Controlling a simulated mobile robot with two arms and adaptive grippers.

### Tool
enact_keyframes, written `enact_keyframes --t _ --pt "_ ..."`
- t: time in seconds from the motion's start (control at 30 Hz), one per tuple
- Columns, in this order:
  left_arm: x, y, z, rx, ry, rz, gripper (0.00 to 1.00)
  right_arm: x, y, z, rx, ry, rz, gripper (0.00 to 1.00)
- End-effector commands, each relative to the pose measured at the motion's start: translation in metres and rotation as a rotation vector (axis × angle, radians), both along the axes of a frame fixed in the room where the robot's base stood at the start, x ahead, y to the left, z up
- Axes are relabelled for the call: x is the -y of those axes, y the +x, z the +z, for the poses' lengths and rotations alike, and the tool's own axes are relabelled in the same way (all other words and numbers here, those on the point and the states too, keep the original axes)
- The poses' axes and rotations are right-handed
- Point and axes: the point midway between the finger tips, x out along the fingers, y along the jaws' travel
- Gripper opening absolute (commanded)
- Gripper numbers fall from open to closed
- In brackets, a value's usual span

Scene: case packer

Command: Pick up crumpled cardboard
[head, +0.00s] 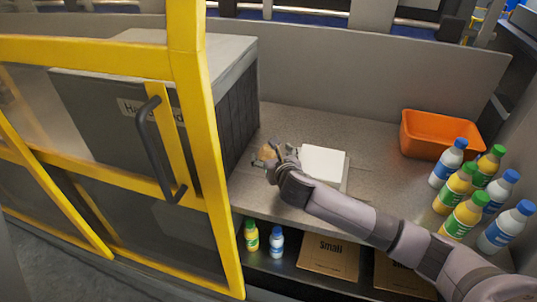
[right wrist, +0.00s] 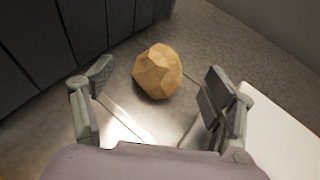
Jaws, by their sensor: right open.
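The crumpled cardboard (right wrist: 158,72) is a tan, faceted ball resting on the grey counter. In the head view the cardboard (head: 266,153) shows only in part, behind my right gripper (head: 277,158). In the right wrist view my right gripper (right wrist: 155,100) is open. The ball lies just beyond its fingertips, roughly centred between them, and nothing is held. My left gripper is in neither view.
A white box (head: 323,164) lies right of the gripper on the counter (head: 375,150). A dark grey cabinet (head: 237,105) stands to the left, beside a yellow-framed door (head: 190,60). An orange bin (head: 440,137) and several bottles (head: 467,215) stand at the right.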

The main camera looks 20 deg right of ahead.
Motion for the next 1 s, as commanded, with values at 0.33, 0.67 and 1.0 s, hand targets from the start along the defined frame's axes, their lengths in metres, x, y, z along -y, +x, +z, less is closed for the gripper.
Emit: enact_keyframes --t 0.33,0.67,1.0 --pt "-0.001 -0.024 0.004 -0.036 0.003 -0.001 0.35 0.003 0.036 -0.017 -0.001 0.001 -0.003 0.78" --pt "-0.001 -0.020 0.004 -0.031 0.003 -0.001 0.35 0.004 0.045 -0.022 0.000 0.000 0.000 0.78" --pt "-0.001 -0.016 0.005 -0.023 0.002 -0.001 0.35 0.004 0.044 -0.022 -0.001 0.000 -0.001 0.60"
